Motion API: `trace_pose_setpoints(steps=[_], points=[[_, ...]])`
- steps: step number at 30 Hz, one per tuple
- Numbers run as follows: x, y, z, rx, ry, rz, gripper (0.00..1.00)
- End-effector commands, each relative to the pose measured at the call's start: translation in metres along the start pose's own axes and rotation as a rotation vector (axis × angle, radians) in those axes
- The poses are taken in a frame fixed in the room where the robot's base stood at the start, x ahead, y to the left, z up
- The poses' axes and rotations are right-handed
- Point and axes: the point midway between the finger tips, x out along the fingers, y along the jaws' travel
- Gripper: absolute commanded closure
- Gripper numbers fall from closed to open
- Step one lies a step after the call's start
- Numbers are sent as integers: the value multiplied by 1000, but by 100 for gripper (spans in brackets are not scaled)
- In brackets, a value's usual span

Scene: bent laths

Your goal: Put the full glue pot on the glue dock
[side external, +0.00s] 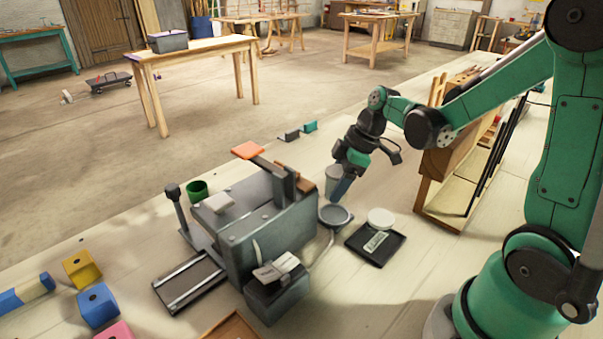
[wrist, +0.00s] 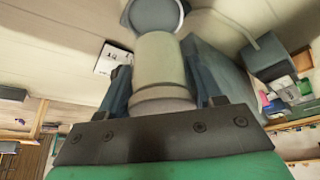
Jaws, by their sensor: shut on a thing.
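My gripper (side external: 342,188) is shut on a pale cylindrical pot (wrist: 160,62), which sits between the two dark blue fingers in the wrist view. In the side view the pale pot (side external: 332,176) is partly hidden by a finger. Its contents cannot be seen. Just below the gripper is a round grey dish (side external: 335,215) beside the machine; its round grey top also shows at the upper edge of the wrist view (wrist: 155,14). A black square tray (side external: 361,252) with a white label and a white round piece (side external: 381,218) lies right of the dish. I cannot tell which is the glue dock.
A grey machine (side external: 262,235) with an orange-topped arm (side external: 247,150) stands left of the gripper. A wooden rack (side external: 452,185) stands to the right. A green cup (side external: 198,190) and coloured blocks (side external: 97,305) are at left. Bench is clear in front of the black tray.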

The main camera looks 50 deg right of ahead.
Motion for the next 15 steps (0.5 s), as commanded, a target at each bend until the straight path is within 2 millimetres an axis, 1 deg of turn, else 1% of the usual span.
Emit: trace_pose_setpoints(steps=[4, 10, 15], points=[[9, 0, 4, 0, 0, 0, 93], [32, 0, 14, 0, 0, 0, 93], [40, 0, 17, 0, 0, 0, 93]])
